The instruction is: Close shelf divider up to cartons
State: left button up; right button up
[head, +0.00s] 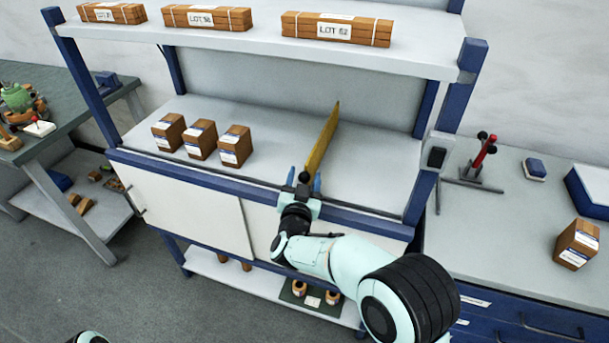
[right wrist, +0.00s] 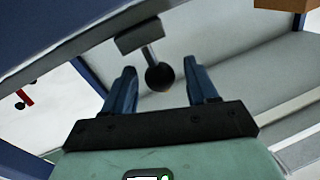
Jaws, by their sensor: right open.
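The yellow shelf divider (head: 322,137) stands upright on the middle shelf, running front to back. Three brown cartons (head: 235,146) stand in a row on the same shelf to its left, with a wide gap between the nearest carton and the divider. At the divider's front end, a black ball knob (head: 304,177) sits at the shelf's front rail; it also shows in the right wrist view (right wrist: 159,76). My right gripper (head: 304,181) is open, its blue fingers (right wrist: 162,84) on either side of the knob, with gaps visible. My left gripper is out of view.
The upper shelf (head: 250,35) holds wrapped lots above the cartons. A blue post (head: 425,175) bounds the shelf at right. A side bench (head: 500,215) holds a red-handled tool (head: 485,150) and a carton (head: 577,244). The shelf between cartons and divider is clear.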

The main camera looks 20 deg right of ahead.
jog(key=shift+w+d, duration=0.2)
jog(key=shift+w, duration=0.3)
